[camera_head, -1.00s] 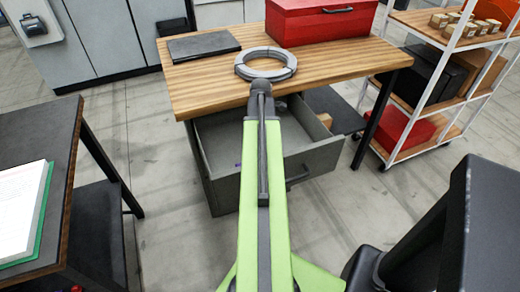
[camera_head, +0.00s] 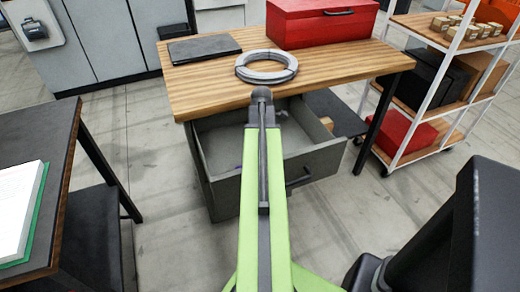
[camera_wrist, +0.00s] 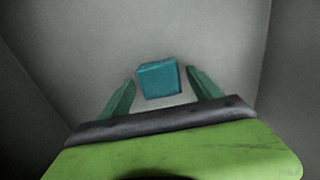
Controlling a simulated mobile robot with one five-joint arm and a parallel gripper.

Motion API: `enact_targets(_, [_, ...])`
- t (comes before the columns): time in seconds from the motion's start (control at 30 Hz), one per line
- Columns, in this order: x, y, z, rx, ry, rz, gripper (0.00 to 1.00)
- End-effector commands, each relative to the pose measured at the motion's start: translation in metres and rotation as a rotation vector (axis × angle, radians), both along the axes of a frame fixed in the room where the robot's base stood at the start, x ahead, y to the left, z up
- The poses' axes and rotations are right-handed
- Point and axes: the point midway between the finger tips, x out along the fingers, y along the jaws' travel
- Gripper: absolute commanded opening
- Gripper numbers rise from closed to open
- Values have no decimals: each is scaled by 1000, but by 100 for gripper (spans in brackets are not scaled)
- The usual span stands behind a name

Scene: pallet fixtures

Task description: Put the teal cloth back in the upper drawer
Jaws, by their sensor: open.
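The teal cloth (camera_wrist: 158,79), a small folded block, shows in the wrist view against a pale grey surface with darker grey sides, which looks like the drawer's inside. My gripper (camera_wrist: 162,84) is open, with one green finger on each side of the cloth and a visible gap at both. I cannot tell how far below the fingertips the cloth lies. In the head view the upper drawer (camera_head: 230,187) is pulled out under the wooden-topped desk (camera_head: 330,70). My arm crosses in front of it and hides my gripper and the cloth there.
A white shelf rack (camera_head: 430,85) stands at right. A dark table with a book (camera_head: 18,210) is at left.

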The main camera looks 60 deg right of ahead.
Motion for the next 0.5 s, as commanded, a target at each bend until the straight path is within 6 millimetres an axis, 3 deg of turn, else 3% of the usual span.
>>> enact_targets(0.27, [0, 0, 32, 0, 0, -1, 74])
enact_targets(0.5, [-1, 0, 87, 0, 0, -1, 74])
